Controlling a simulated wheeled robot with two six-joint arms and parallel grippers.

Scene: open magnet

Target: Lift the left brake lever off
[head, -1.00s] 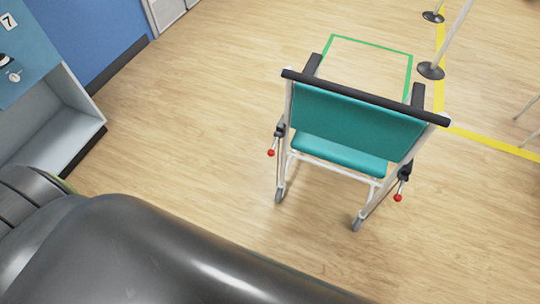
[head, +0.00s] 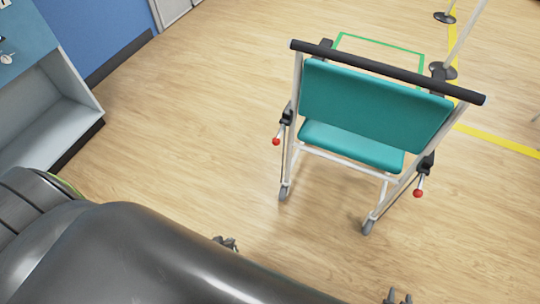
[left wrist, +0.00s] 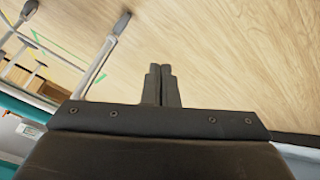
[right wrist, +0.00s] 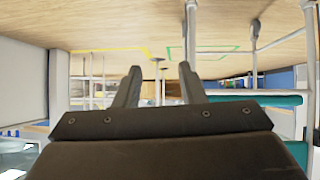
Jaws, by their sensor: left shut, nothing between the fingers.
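A wheeled chair with a teal back (head: 372,100) and a black push bar stands with its back to me. The left brake lever (head: 283,126), with a red knob, is on its left side; the right brake lever (head: 423,178), also red-knobbed, is on its right. My left gripper (head: 225,243) is low in the head view, apart from the chair. The left wrist view shows its fingers (left wrist: 161,84) together and empty. My right gripper (head: 397,297) is at the bottom edge; the right wrist view shows its fingers (right wrist: 160,72) apart and empty.
A blue-and-grey cabinet (head: 50,105) stands at the left. A post on a round base (head: 441,71) stands behind the chair at the right, by a yellow floor line (head: 500,141). A green floor outline (head: 385,45) lies beyond the chair. Floor left of the chair is clear.

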